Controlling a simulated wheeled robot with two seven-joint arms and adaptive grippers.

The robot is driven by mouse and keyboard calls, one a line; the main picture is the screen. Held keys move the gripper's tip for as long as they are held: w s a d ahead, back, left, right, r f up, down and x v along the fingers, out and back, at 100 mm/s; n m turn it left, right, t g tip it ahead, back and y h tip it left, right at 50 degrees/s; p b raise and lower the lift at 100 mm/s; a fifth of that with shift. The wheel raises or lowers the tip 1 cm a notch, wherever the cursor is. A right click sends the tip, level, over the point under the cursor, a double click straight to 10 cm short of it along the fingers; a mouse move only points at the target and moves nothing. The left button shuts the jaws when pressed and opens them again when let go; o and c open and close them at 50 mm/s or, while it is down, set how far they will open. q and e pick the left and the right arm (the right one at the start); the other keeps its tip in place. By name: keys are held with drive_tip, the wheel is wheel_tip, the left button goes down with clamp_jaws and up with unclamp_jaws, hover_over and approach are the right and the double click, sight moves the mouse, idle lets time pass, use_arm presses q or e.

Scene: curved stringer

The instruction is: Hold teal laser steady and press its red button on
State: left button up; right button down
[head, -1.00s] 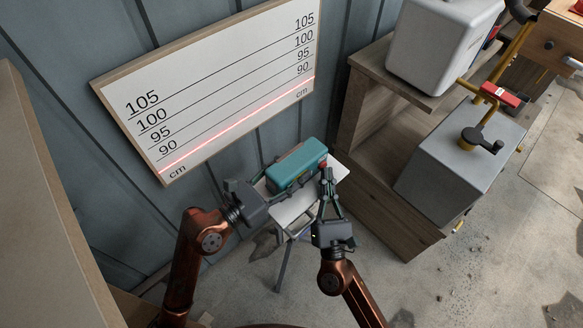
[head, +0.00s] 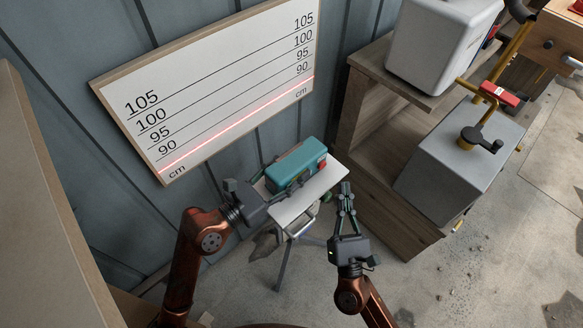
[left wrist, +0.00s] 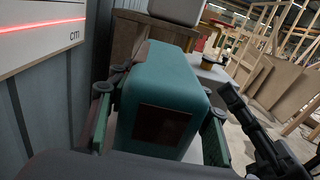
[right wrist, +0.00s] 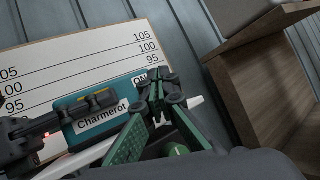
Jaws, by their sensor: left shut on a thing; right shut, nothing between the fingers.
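The teal laser (head: 297,160) sits on a small white-topped stand (head: 290,209), upright. Its red button (head: 323,164) shows at its right end in the head view. In the right wrist view the laser (right wrist: 128,90) bears a white "Charmerot" label and a partly hidden "ON" label. My left gripper (left wrist: 158,125) is shut on the laser, with a finger on each side of it. My right gripper (head: 346,188) is shut and empty, right of the stand and apart from the laser; its fingers (right wrist: 158,88) cover part of the laser in the right wrist view.
A white board (head: 215,75) with height lines hangs on the wall, with a red laser line just below 90. A wooden shelf (head: 385,190) stands close to the right of the stand. A grey block (head: 455,170) with a yellow-handled clamp is further right.

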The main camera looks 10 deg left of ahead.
sight(271, 184)
use_arm(q)
drive_tip(key=o, duration=1.7)
drive_tip(key=o, duration=0.5)
drive_tip(key=shift+v, duration=2.55)
drive_tip(key=v, duration=1.2)
